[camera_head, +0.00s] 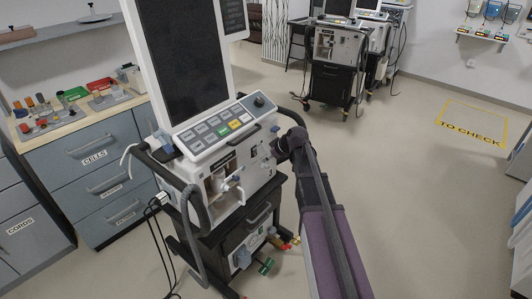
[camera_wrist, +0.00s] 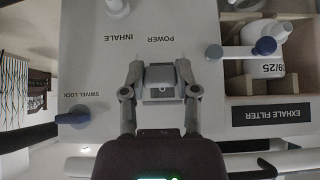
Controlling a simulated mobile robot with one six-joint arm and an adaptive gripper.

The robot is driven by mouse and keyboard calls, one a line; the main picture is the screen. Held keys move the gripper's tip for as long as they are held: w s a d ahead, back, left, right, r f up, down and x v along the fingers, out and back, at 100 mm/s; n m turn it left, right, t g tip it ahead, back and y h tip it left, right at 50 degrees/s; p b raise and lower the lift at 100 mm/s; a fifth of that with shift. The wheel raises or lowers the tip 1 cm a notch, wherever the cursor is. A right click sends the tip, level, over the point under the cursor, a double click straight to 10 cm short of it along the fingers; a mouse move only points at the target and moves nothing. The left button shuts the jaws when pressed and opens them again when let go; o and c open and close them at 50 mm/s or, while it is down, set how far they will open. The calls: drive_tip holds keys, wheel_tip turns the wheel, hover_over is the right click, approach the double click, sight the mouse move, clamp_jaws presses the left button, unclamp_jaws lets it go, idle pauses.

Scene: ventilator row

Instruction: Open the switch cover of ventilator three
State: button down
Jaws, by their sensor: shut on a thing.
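Any switch beneath is hidden. In the head view my arm hides the gripper's contact.
A blue SWIVEL LOCK knob (camera_wrist: 75,116) is left of the fingers in the wrist view. An EXHALE FILTER compartment (camera_wrist: 238,84) with a blue-tipped part is right. A drawer cabinet (camera_head: 95,150) stands left of the ventilator. Open floor (camera_head: 430,210) lies to the right.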

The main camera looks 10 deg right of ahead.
wheel_tip(320, 180, up, 2)
drive_tip(key=g+h+p, duration=0.2)
drive_tip(key=p, duration=0.2)
drive_tip(key=shift+d+r+g, duration=0.1)
drive_tip(key=shift+r+g, duration=0.05)
drive_tip(key=shift+g, duration=0.25)
drive_tip(key=shift+r+g+h+p, duration=0.55)
drive_tip(key=shift+g+h+p, duration=0.45)
drive_tip(key=shift+p, duration=0.25)
drive_tip(key=shift+s, duration=0.1)
drive_tip(key=shift+c, duration=1.8)
unclamp_jaws()
